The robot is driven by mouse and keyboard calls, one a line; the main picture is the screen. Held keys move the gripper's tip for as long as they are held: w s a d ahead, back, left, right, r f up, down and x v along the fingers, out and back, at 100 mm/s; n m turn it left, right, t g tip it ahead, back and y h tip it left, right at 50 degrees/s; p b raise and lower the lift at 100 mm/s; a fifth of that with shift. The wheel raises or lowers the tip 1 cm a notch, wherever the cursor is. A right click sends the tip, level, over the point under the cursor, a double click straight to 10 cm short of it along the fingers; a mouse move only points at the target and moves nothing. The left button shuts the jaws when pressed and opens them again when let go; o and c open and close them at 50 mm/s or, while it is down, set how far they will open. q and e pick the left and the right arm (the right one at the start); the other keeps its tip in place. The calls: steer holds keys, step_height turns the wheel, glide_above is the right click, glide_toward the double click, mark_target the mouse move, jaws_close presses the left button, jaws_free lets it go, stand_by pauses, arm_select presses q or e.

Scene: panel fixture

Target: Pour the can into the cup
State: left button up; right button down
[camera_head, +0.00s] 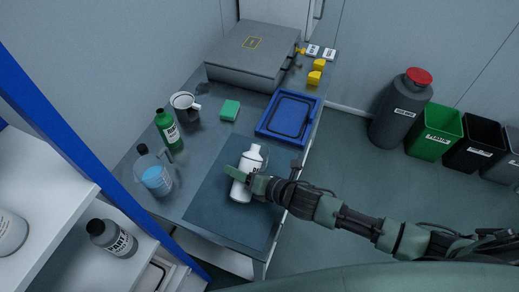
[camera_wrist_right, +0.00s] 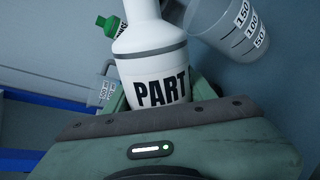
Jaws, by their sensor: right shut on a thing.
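A white bottle-shaped can (camera_head: 251,160) is over the dark mat on the bench. In the wrist view it fills the top centre, with a grey band and the black word PART (camera_wrist_right: 162,91). My right gripper (camera_head: 246,181) is shut around its lower body, coming from the right. I cannot tell whether its base touches the mat. A grey cup with volume marks (camera_wrist_right: 235,30) shows at the upper right in the wrist view. My left gripper is not in view.
A green bottle (camera_head: 169,129) and a jug with blue contents (camera_head: 155,175) stand left of the mat (camera_head: 222,218). Behind are a green block (camera_head: 230,110), a blue tray (camera_head: 271,127) and a grey case (camera_head: 235,77). The mat's front is clear.

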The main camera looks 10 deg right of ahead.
mark_target(244, 169)
steer(key=shift+s+a+r+m+g+p, duration=0.3)
steer(key=shift+r+m+g+p, duration=0.3)
steer(key=shift+p, duration=0.4)
stand_by(1.0)
steer(key=shift+s+a+f+m+g+y, duration=0.1)
steer(key=shift+s+f+m+g+y, duration=0.1)
steer(key=shift+m+g+y, duration=0.25)
stand_by(1.3)
steer(key=shift+w+r+m+g+y+p, duration=0.1)
steer(key=shift+r+m+g+y+p, duration=0.2)
steer(key=shift+r+p, duration=0.4)
steer(key=shift+w+r+m+g+h+p, duration=0.1)
steer(key=shift+r+m+p, duration=0.25)
steer(key=shift+r+p, duration=0.35)
stand_by(1.0)
stand_by(1.2)
steer(key=shift+s, duration=0.1)
steer(key=shift+n+t, duration=0.35)
steer(key=shift+n, duration=0.05)
steer(key=f+b, duration=0.3)
steer(key=f, duration=0.1)
steer(key=shift+s+b, duration=0.3)
steer(key=shift+w+r+p, duration=0.2)
steer(key=shift+r+p, duration=0.15)
steer(key=shift+r, duration=0.15)
steer(key=shift+r+n, duration=0.15)
steer(key=shift+n, duration=0.15)
steer(key=shift+t, duration=0.3)
